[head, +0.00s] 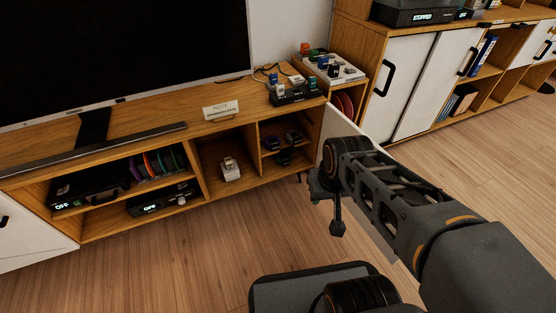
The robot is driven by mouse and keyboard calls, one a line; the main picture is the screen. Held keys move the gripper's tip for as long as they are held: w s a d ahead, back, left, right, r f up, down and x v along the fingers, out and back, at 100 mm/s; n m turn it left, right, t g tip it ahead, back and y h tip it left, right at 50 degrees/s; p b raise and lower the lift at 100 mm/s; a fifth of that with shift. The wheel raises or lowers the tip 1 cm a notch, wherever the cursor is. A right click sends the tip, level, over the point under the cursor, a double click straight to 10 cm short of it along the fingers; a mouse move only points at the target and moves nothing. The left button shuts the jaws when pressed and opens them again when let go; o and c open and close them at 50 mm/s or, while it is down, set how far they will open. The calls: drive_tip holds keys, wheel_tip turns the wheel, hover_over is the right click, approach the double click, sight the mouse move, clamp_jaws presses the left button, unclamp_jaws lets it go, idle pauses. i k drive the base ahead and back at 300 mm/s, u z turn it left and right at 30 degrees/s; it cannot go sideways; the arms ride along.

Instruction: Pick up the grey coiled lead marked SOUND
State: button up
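I cannot read the marking SOUND anywhere, so I cannot tell which item is the grey coiled lead. Several small dark bundles, perhaps coiled leads, lie in the divided right cubby of the low wooden cabinet (215,192). One is at its upper left (271,143), one at its upper right (293,137) and one below (283,158). A pale grey-white item (230,168) sits alone in the middle cubby. My gripper (335,215) hangs in front of the cabinet's right end, apart from these items. Its fingers are small and dark; whether they are open does not show.
A NOTE card (221,110), a black box (296,95) with small coloured items and a white tray (328,68) stand on top. A large television (110,50) is at left. The wooden floor (190,260) in front is clear.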

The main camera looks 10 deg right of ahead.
sight(297, 139)
drive_tip(key=z, duration=0.1)
drive_tip(key=k, duration=0.5)
drive_tip(key=u, duration=0.85)
drive_tip(key=i, duration=0.8)
drive_tip(key=z, duration=0.5)
drive_tip(key=i, duration=0.8)
drive_tip(key=z, duration=0.95)
